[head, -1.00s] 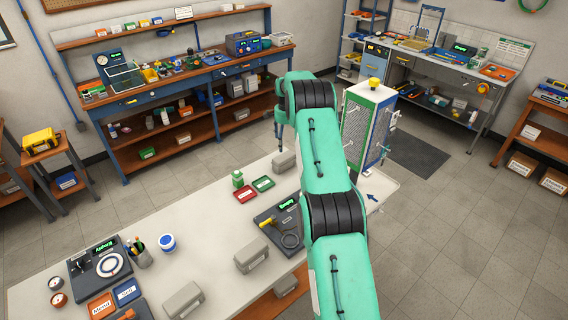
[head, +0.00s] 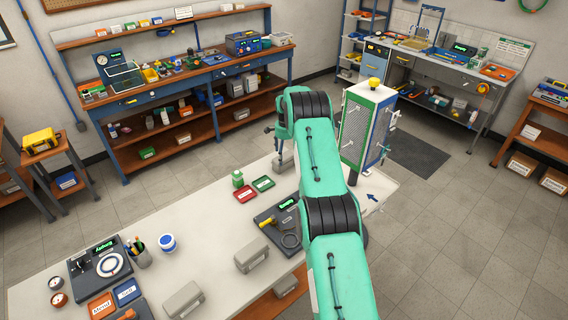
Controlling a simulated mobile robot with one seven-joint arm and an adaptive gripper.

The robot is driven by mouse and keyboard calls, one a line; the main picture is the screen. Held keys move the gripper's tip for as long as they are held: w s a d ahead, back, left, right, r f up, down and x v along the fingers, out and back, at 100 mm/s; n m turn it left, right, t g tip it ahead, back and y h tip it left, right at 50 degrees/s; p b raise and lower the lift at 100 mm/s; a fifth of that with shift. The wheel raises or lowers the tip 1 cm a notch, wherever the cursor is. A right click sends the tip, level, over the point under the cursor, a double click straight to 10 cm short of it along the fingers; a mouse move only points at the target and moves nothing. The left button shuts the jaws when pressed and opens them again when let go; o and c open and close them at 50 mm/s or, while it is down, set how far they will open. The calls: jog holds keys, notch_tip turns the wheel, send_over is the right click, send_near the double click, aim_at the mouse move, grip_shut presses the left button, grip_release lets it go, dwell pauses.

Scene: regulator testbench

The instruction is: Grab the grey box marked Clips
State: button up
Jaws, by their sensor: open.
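Three grey boxes with handles stand on the white table. One grey box (head: 283,166) is at the far end, partly hidden by my gripper. A second grey box (head: 251,256) is near the table's right edge, and a third grey box (head: 183,300) is at the near edge. No label reading Clips is legible on any of them. My gripper (head: 281,152) is open, just above the far box and pointing down. I cannot tell whether its fingers touch or straddle that box. My green arm hides part of the table's right side.
A dark device (head: 272,228) lies nearer. A green-framed cabinet (head: 366,125) stands right of the arm.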

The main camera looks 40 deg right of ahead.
aim_at(285, 157)
jog(key=shift+f, duration=2.6)
jog(key=c, duration=1.6)
jog(key=shift+o, duration=0.2)
jog(key=shift+r, duration=0.15)
jog(key=shift+r, duration=1.65)
jog(key=s+a, duration=0.2)
jog(key=s, duration=0.2)
jog(key=s+a+r, duration=0.1)
jog(key=s+a, duration=0.2)
jog(key=s, duration=0.2)
jog(key=s+a, duration=0.3)
jog(key=s, duration=0.1)
jog(key=shift+s+a+r, duration=0.25)
jog(key=shift+s, duration=0.05)
